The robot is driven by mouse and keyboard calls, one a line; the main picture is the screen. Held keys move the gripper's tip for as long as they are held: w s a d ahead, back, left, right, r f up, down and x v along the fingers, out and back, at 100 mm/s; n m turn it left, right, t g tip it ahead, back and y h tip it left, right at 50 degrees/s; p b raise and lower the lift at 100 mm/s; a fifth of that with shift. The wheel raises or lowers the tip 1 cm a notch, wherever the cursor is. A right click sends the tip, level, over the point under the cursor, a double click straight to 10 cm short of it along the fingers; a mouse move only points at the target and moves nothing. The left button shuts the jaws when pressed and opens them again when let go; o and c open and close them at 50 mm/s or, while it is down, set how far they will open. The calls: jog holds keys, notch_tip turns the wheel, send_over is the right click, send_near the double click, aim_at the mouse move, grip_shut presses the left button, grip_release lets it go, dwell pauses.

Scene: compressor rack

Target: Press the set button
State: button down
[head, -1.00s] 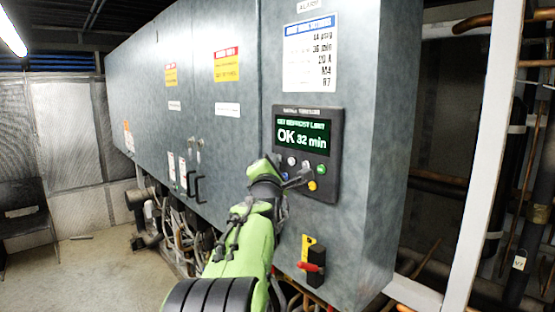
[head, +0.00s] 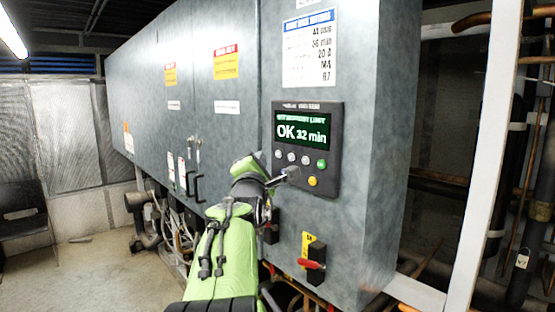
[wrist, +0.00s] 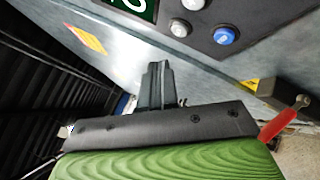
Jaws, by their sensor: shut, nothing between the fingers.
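The control panel (head: 334,152) is a dark unit on the grey cabinet; its green-lit display (head: 302,131) reads "OK 32 min". Below it are several pale round buttons (head: 291,157), a green button (head: 321,163) and a yellow button (head: 312,181). I cannot read which is the set button. My gripper (head: 291,172) is shut and empty, its tip over the panel's lower left; contact cannot be told. In the wrist view the shut fingers (wrist: 157,72) point up, left of and below a blue button (wrist: 225,36) and a pale button (wrist: 180,28). The blue button is not visible in the head view.
A red-handled switch (head: 314,262) sits on the cabinet below the panel. A white post (head: 485,150) and pipes stand at the right. Door handles (head: 196,188) project at the left. Open floor (head: 90,265) lies at the lower left.

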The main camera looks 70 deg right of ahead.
jog(key=shift+w+a+b, duration=0.25)
jog(key=shift+w+a, duration=0.05)
jog(key=shift+a, duration=0.3)
jog(key=shift+w+a+b, duration=0.2)
jog(key=shift+w+a, duration=0.1)
jog(key=shift+a, duration=0.3)
